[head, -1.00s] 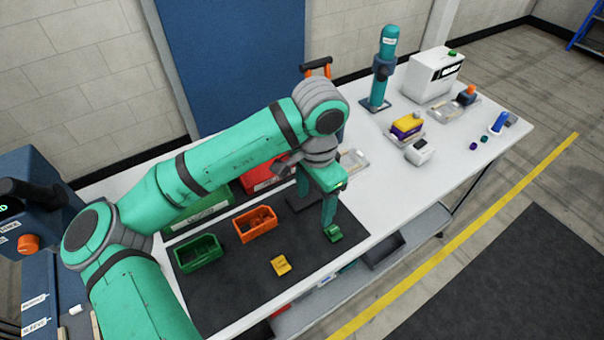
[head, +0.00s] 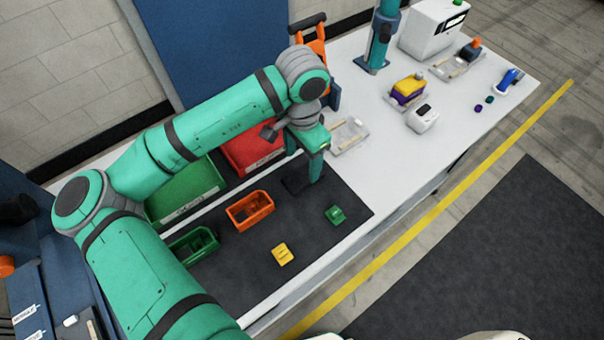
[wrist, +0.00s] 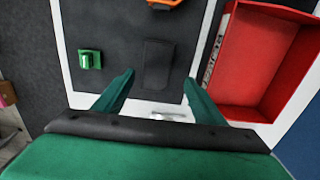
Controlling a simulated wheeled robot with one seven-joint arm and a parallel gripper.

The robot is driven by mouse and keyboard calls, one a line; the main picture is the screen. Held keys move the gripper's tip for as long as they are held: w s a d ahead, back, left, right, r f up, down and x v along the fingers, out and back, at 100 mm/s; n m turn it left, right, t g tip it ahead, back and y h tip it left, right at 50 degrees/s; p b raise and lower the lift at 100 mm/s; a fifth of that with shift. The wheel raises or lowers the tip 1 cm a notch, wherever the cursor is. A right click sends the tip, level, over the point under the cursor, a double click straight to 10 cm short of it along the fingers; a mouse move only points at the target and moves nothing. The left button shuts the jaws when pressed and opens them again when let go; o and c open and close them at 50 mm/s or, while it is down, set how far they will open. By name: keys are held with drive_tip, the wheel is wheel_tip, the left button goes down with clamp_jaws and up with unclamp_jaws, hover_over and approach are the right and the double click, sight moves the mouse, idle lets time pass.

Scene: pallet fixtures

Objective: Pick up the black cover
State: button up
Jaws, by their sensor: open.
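The black cover (wrist: 157,62) is a flat dark rectangle lying on the dark mat (wrist: 125,20). In the wrist view it lies ahead of and between my two fingers. In the head view the cover (head: 293,184) is partly hidden behind a finger. My gripper (wrist: 159,78) is open and empty, with its fingers pointing down. In the head view my gripper (head: 304,168) hangs over the right part of the mat, close to the cover. I cannot tell exactly how high it is above the cover.
A green part (head: 335,215) and a yellow part (head: 282,254) lie on the mat. An orange bin (head: 250,210) and a green bin (head: 193,246) stand to the left. A red bin (head: 255,150) stands behind; a clear tray (head: 348,137) lies right of my gripper.

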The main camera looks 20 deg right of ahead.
sight(303, 176)
drive_tip(key=f, duration=0.5)
drive_tip(key=shift+s+a, duration=0.15)
drive_tip(key=shift+s, duration=0.25)
drive_tip(key=c, duration=1.1)
